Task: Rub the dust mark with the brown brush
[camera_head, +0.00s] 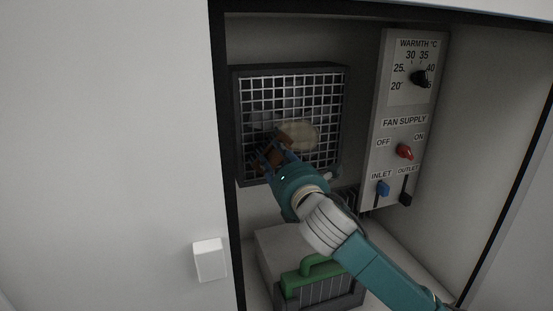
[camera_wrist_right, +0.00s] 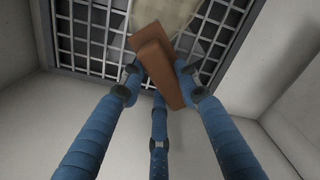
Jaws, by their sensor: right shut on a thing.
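The brown brush (camera_head: 263,157) is in my right gripper (camera_head: 274,148), which is shut on it in front of the grille. In the right wrist view the brush (camera_wrist_right: 158,62) is held between the blue fingers of the gripper (camera_wrist_right: 160,78), its far end up against or close to the grille. The dust mark (camera_head: 301,134) is a beige patch on the grille, just right of the brush in the head view. It also shows at the top of the right wrist view (camera_wrist_right: 165,14), partly covered by the brush. Whether the brush touches it I cannot tell. My left gripper is not in view.
The dark-framed grille (camera_head: 291,75) is on the back wall of a recessed cabinet. A control panel (camera_head: 404,120) with a black dial, a red switch and blue and black levers stands to its right. A green-handled unit (camera_head: 318,278) sits below. The cabinet's left edge (camera_head: 226,150) is close.

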